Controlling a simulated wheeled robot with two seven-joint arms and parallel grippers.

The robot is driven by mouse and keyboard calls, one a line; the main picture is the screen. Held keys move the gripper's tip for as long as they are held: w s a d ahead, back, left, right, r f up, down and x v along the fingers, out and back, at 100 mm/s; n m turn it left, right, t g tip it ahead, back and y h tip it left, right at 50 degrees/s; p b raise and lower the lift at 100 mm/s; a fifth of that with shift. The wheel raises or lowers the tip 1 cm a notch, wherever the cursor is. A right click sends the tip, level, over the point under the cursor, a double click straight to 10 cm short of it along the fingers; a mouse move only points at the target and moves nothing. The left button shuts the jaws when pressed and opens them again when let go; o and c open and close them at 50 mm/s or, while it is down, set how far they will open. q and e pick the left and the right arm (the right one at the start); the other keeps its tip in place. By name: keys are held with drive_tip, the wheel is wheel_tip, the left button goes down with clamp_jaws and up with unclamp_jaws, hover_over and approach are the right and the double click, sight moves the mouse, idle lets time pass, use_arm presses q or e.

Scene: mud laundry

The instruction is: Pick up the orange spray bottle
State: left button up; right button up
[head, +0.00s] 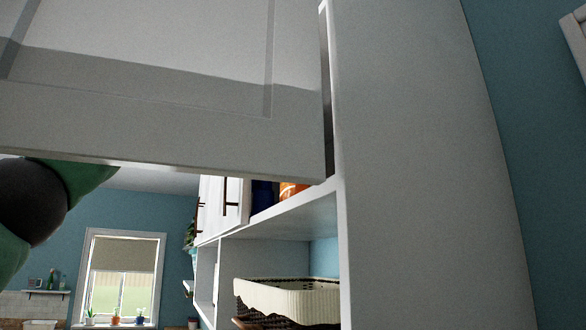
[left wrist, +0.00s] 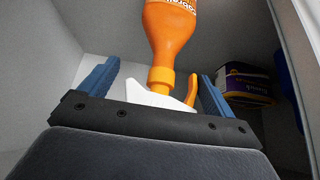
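The orange spray bottle (left wrist: 168,35) shows in the left wrist view, neck towards the bottom of the picture. Its white spray head (left wrist: 150,97) and orange trigger (left wrist: 192,90) are near the gripper's palm. My left gripper (left wrist: 160,70) is open, with one blue finger on each side of the bottle's neck and head. Gaps show between the fingers and the bottle. The bottle's far end is cut off by the frame. In the head view, an orange surface (head: 292,189) shows in the cabinet under the door's edge, mostly hidden. My right gripper is in neither view.
A large white cabinet door (head: 160,110) fills the upper left of the head view. A white side panel (head: 425,170) stands right of it. A dark purple box (left wrist: 243,82) and a blue object (left wrist: 287,85) are beside the bottle. A wicker basket (head: 285,300) sits on a lower shelf.

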use_arm(q)
drive_tip(key=shift+w+d, duration=0.1)
drive_tip(key=shift+d, duration=0.15)
drive_tip(key=c, duration=1.4)
drive_tip(key=shift+c, duration=0.3)
drive_tip(key=shift+r, duration=0.15)
